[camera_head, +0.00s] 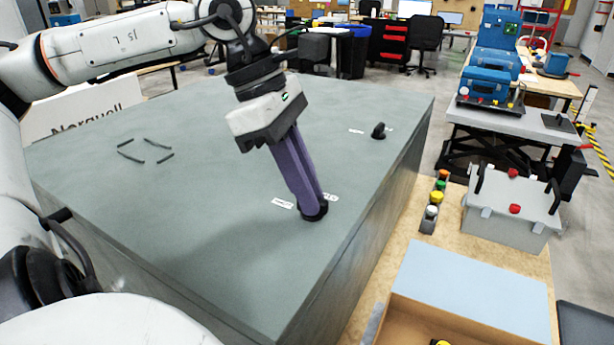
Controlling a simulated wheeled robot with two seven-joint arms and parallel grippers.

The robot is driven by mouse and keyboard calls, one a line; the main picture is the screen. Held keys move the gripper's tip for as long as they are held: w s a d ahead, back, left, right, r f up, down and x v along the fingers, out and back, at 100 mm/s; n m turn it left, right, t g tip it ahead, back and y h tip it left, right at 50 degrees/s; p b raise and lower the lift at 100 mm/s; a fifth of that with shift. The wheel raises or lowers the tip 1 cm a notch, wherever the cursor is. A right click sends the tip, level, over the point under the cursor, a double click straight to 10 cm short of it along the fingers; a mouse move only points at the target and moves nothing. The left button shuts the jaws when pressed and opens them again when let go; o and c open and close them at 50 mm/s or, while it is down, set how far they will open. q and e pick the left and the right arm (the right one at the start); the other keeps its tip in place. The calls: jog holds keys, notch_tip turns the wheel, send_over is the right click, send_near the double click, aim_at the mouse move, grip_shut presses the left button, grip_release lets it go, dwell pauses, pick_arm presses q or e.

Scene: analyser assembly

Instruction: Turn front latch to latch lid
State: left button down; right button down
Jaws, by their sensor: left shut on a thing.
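The grey-green lid (190,190) of the analyser fills the middle of the head view and lies flat. My left gripper (312,212) reaches down onto it with long purple fingers, shut on the black front latch (316,216) near the lid's right edge. The fingers hide most of this latch, so its angle cannot be told. White labels lie on both sides of it. A second black latch (378,131) stands farther back on the lid, with small white labels beside it. My right gripper is not in view.
Black corner marks (146,150) lie on the lid at left. To the right, a wooden table holds a grey box (508,208) with red knobs, a row of coloured buttons (435,203) and an open cardboard box (472,290). Blue cases (487,82) stand farther back.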

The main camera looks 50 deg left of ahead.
pick_arm(q)
jog(key=shift+w+m+g, duration=0.1)
jog(key=shift+m+g, duration=0.4)
jog(key=shift+m, duration=0.8)
jog(key=shift+p, duration=0.3)
jog(key=c, duration=1.8)
grip_release()
jog(key=v, duration=1)
jog(key=shift+a, duration=0.25)
jog(key=shift+r, duration=0.15)
